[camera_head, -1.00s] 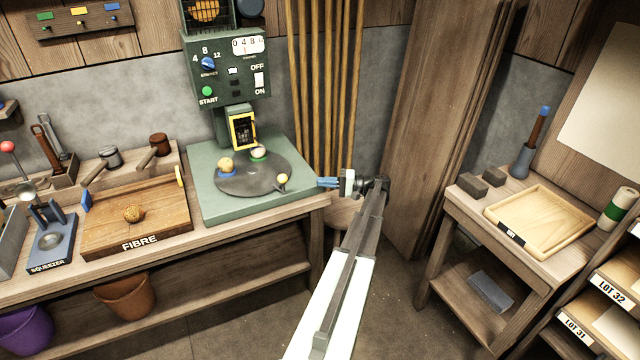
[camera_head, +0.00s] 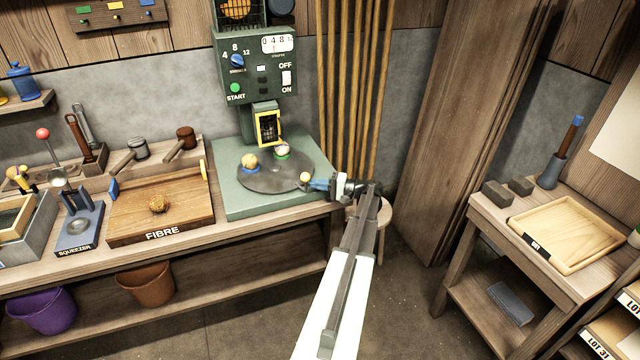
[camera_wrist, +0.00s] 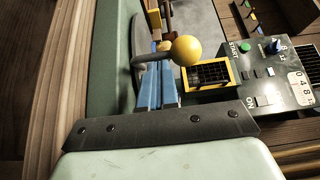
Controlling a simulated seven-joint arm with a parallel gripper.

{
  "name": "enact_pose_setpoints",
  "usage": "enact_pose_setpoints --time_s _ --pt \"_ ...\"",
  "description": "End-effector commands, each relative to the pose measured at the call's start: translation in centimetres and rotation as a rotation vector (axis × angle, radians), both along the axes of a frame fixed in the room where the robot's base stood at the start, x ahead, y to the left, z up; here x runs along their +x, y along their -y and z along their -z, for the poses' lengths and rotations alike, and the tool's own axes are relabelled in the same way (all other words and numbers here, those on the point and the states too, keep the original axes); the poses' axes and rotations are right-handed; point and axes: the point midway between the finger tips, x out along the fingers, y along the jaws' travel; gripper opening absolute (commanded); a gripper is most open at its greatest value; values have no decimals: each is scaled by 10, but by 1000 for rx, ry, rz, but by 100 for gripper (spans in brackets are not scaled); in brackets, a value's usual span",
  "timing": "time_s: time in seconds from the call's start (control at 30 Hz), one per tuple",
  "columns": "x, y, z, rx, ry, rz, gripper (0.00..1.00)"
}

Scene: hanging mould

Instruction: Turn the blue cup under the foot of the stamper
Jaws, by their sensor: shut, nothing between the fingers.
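The blue cup (camera_head: 251,168) stands at the left of the dark round turntable (camera_head: 268,185) and holds a tan ball. A green-rimmed cup (camera_head: 282,154) with a pale ball stands at the back, just below the stamper's yellow-framed head (camera_head: 268,127). The stamper's foot itself is not clear. A yellow knob (camera_head: 305,177) sits at the turntable's right edge. My gripper (camera_head: 312,184) is shut and empty, right beside this knob. In the wrist view, the blue fingers (camera_wrist: 158,88) lie close to the knob (camera_wrist: 186,50); I cannot tell whether they touch.
The stamper's panel (camera_head: 258,68) with dial and switches rises behind the turntable. Left on the bench are the FIBRE tray (camera_head: 160,237) and the squeezer (camera_head: 80,222). Wooden poles (camera_head: 350,90) stand behind my gripper. A side table with a tray (camera_head: 566,270) is at the right.

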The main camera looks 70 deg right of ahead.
Motion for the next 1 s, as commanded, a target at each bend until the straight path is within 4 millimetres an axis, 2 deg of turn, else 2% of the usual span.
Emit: enact_pose_setpoints --time_s 0.47,1.0 --pt "1 -5 0 0 0 16 0" --pt "21 -52 -1 0 -1 225 0"
